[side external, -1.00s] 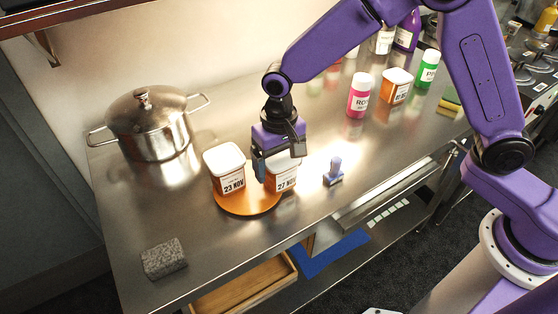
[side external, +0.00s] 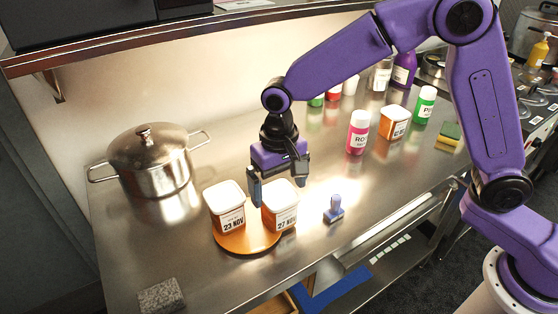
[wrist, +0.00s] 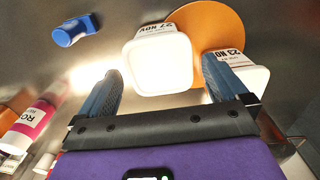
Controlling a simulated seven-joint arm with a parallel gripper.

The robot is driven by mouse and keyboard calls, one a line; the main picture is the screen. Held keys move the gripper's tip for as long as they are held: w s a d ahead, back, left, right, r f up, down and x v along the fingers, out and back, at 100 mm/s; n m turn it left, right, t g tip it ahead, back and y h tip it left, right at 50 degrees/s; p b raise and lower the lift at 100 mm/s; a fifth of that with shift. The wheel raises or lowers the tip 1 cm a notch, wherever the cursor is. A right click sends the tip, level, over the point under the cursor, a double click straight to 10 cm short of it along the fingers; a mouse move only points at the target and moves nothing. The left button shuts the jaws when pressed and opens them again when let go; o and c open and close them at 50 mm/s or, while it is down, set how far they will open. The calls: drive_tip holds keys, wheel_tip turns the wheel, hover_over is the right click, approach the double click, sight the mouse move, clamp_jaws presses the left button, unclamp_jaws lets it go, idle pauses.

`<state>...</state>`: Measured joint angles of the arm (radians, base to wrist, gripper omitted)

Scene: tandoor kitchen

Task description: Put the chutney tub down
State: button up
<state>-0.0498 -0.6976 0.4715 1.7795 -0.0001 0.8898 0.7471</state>
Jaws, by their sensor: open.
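The tub labelled 27 NOV (side external: 281,216) is on the right and the tub labelled 23 NOV (side external: 228,215) on the left. My gripper (side external: 279,183) is open just above and behind the 27 NOV tub, holding nothing. In the wrist view, the white lid of the 27 NOV tub (wrist: 160,62) shows beyond and between my spread fingertips (wrist: 161,75). The 23 NOV tub (wrist: 240,78) is partly behind the right finger there.
A blue stamp-like object (side external: 334,209) stands right of the board. A lidded steel pot (side external: 150,160) is at the left and a grey block (side external: 161,296) at the front left. A pink bottle (side external: 358,132) and another tub (side external: 394,122) stand behind. The counter's left front is mostly clear.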

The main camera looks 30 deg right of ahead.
wheel_tip(320, 180, up, 8)
drive_tip(key=shift+f, duration=0.25)
drive_tip(key=s+d+f+n, duration=0.2)
drive_tip(key=s+d+n, duration=1)
drive_tip(key=s+d, duration=0.9)
drive_tip(key=s, duration=0.4)
drive_tip(key=shift+d+f+n, duration=0.15)
drive_tip(key=shift+f+n, duration=0.1)
drive_tip(key=shift+n, duration=0.05)
